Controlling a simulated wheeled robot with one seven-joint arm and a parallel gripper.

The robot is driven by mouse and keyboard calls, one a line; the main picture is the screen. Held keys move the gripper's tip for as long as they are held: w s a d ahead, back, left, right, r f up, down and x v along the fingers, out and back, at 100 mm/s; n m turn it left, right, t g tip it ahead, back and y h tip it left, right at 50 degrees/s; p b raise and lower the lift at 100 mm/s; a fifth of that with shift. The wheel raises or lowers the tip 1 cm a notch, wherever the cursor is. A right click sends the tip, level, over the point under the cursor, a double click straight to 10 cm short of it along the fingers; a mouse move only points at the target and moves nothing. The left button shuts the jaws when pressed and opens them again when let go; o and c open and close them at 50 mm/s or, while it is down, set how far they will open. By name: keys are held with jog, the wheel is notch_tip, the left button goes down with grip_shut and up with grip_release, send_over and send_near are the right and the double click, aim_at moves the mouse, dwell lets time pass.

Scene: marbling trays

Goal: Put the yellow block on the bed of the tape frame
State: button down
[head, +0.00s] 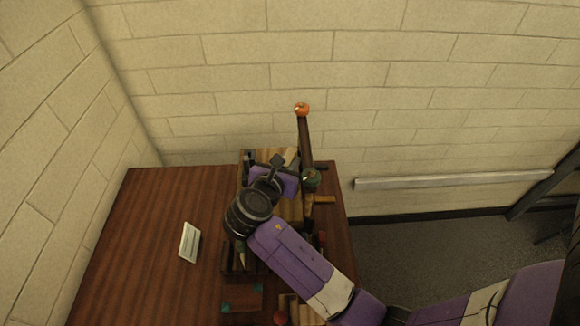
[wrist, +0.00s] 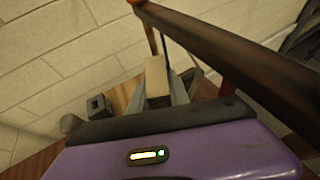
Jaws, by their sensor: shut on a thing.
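My gripper (wrist: 160,98) is shut on a pale tan-yellow block (wrist: 157,80), which stands between its grey fingers in the wrist view. In the head view my gripper (head: 277,160) is over the far part of the table, and the arm hides much of what lies below it. A wooden structure (head: 290,207) with a pale bed lies beneath and beside my gripper; it may be the tape frame, but its outline is mostly hidden. I cannot tell whether the block touches anything below.
A dark post (head: 305,145) with an orange ball (head: 301,109) rises close to the right of my gripper; it crosses the wrist view diagonally. Small items crowd the near right.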

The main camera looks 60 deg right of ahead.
jog(key=shift+a+f+b, duration=0.15)
jog(key=shift+f+b, duration=0.45)
jog(key=shift+f, duration=0.05)
jog(key=shift+a+f+b, duration=0.15)
jog(key=shift+f+b, duration=0.75)
jog(key=shift+b, duration=0.25)
jog(key=shift+r, duration=0.1)
jog(key=c, duration=1.5)
grip_release()
